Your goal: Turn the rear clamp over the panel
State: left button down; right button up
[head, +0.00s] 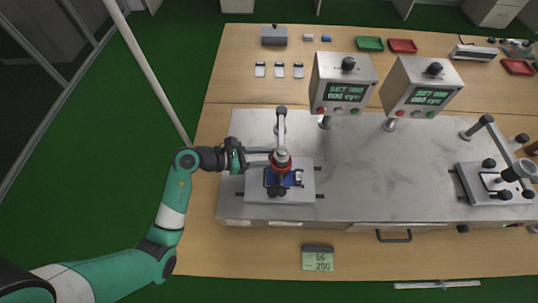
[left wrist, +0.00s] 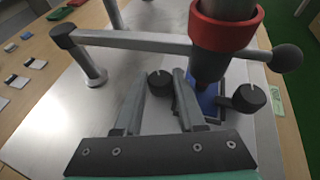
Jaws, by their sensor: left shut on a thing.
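The test fixture (head: 308,188) stands on the left of the grey bench plate. A blue panel (head: 289,179) lies on it, partly hidden under the press head with its red collar (head: 281,161); the panel also shows in the left wrist view (left wrist: 208,98). My left gripper (head: 268,153) reaches in from the left at the fixture's rear. In the left wrist view its fingers stand on both sides of the black knob of the rear clamp (left wrist: 160,82), shut on it. The front clamp's black knob (left wrist: 248,97) is to the right. Whether the rear clamp lies over the panel is not clear. My right gripper is not in view.
The press arm (left wrist: 150,42) and its post pass close to my left gripper. Two display boxes (head: 343,86) (head: 421,90) stand behind the plate. A second fixture (head: 492,183) is at the right. The plate's middle is clear. A small counter (head: 318,259) lies in front.

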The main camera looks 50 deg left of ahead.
pick_arm(q)
jog(key=shift+a+m, duration=0.1)
jog(key=shift+m, duration=0.2)
jog(key=shift+w+a+m+g+h+b, duration=0.1)
jog(key=shift+m+g+h+b, duration=0.35)
jog(key=shift+h, duration=0.45)
jog(key=shift+f+m+g+h+b, duration=0.15)
jog(key=shift+m+g+h+b, duration=0.45)
jog(key=shift+m, duration=0.15)
jog(key=shift+w+a+m+g+h+b, duration=0.1)
jog(key=shift+m+g+h+b, duration=0.6)
jog(key=shift+m+b, duration=0.3)
jog(key=shift+m+g+h+b, duration=0.4)
jog(key=shift+m+g+b, duration=0.1)
jog(key=shift+g+b, duration=0.2)
jog(key=c, duration=0.8)
grip_release()
jog(key=shift+o, duration=0.2)
